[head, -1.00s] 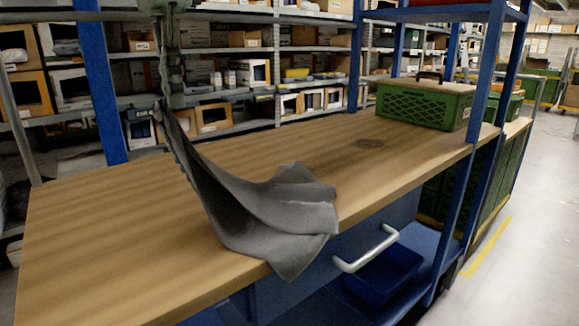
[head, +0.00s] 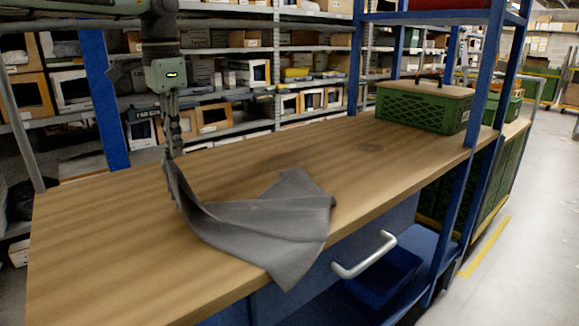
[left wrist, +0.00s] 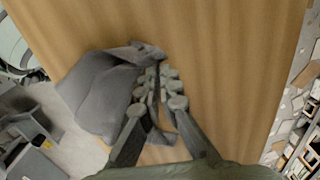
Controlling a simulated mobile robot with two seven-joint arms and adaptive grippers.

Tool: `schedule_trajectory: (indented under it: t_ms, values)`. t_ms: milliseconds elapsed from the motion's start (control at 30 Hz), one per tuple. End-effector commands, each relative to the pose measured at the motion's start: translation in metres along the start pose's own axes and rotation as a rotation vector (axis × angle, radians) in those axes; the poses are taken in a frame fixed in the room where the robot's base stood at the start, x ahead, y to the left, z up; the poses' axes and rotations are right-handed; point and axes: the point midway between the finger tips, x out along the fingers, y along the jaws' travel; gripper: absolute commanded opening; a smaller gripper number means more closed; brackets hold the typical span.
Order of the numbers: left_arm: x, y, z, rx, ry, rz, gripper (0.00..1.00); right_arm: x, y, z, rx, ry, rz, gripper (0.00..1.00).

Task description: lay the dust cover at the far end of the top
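The dust cover is a dark grey cloth (head: 262,222) lying crumpled across the near edge of the wooden top (head: 110,240), with one part hanging over the front. My left gripper (head: 172,158) points down over the top and is shut on a corner of the cloth, which rises in a fold to the fingers. In the left wrist view the fingertips (left wrist: 160,78) are close together at the cloth (left wrist: 98,95), which spreads to the left. My right gripper is not in view.
A green crate (head: 425,106) stands at the far right end of the top. A blue upright (head: 462,170) and a drawer handle (head: 365,254) are at the front. Shelves with boxes line the back. The wood between cloth and crate is clear.

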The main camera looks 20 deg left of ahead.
Motion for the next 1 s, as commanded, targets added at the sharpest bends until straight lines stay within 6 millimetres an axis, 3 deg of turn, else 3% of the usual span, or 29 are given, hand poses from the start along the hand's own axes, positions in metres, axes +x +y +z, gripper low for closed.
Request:
schedule_trajectory:
  t_ms: [200,467,900,1000]
  values:
    - [0.014,0.000,0.000,0.000,0.002,0.000,0.00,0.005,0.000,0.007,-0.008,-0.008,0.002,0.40]
    - [0.015,0.001,0.000,0.000,0.001,-0.001,0.00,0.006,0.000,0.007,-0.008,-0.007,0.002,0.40]
    - [0.015,0.001,0.000,0.000,0.001,-0.001,0.54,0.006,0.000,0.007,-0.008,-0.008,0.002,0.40]
    - [0.015,0.001,0.000,0.000,0.001,-0.001,0.54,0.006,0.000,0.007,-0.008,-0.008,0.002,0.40]
